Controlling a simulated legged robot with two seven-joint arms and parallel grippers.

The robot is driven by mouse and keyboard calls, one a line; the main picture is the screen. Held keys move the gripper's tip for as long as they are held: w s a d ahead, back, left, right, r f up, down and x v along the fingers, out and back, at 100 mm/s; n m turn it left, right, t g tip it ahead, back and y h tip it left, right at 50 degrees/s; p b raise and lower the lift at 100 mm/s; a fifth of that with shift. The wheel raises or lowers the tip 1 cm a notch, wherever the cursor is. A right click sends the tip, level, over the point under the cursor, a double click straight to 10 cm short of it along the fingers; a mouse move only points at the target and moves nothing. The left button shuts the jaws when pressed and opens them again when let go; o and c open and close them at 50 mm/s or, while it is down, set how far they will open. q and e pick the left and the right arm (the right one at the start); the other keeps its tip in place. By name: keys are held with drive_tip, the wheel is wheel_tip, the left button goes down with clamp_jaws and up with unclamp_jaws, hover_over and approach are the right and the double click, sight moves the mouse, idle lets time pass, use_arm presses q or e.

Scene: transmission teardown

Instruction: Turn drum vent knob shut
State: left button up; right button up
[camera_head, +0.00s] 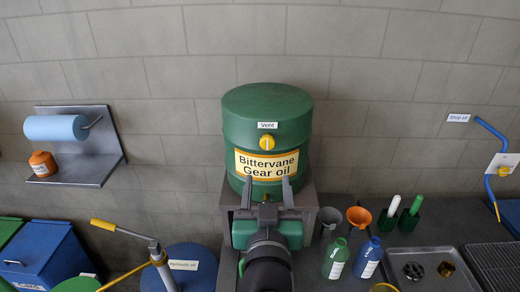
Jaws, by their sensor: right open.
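A green drum (238,118) stands upright against the wall in the middle of the head view. It bears a yellow label (267,164) reading "Bittervane Gear oil". The yellow vent knob (267,143) sits on the drum's front, between that label and a small white "Vent" tag (267,125). A light mark on the knob appears upright. My right gripper (267,188) is open and empty in front of the drum, lower in the picture than the knob. Its two fingers point toward the drum, apart from the knob. My left gripper is not in view.
Right of my arm stand a grey cup (328,217), an orange funnel (358,217), a green bottle (336,261) and a blue bottle (367,261). A yellow-handled pump (133,233) is at left. Above the knob, the wall (300,40) is clear.

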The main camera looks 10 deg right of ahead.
drive_tip(key=p, duration=0.1)
approach(267, 144)
drive_tip(key=w, duration=0.5)
drive_tip(key=w+d+p, duration=0.1)
drive_tip(key=w, duration=0.1)
drive_tip(key=shift+w, duration=0.35)
drive_tip(key=shift+w+d, duration=0.2)
drive_tip(key=shift+w, duration=0.1)
drive_tip(key=shift+d, duration=0.1)
drive_tip(key=shift+d, duration=0.1)
drive_tip(key=shift+c, duration=1.3)
clamp_jaws()
